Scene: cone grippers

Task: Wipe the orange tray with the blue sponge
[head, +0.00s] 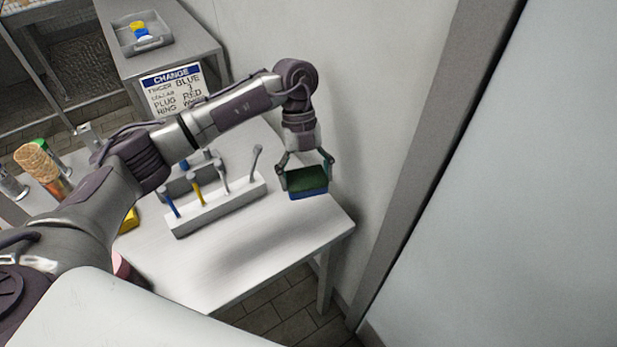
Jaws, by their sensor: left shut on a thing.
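My left gripper (305,173) is shut on a sponge (308,192) with a dark green top and a blue lower part. It holds the sponge over the right end of the white table, close to the wall; I cannot tell whether the sponge touches the table. No orange tray can be made out in this view. My right gripper is not in view.
A white rack (218,205) with several upright handled tools stands on the table (240,262), left of the sponge. A sign (173,90) stands behind. A grey tray (142,41) with yellow and blue items sits on a farther table. The table's front right is clear.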

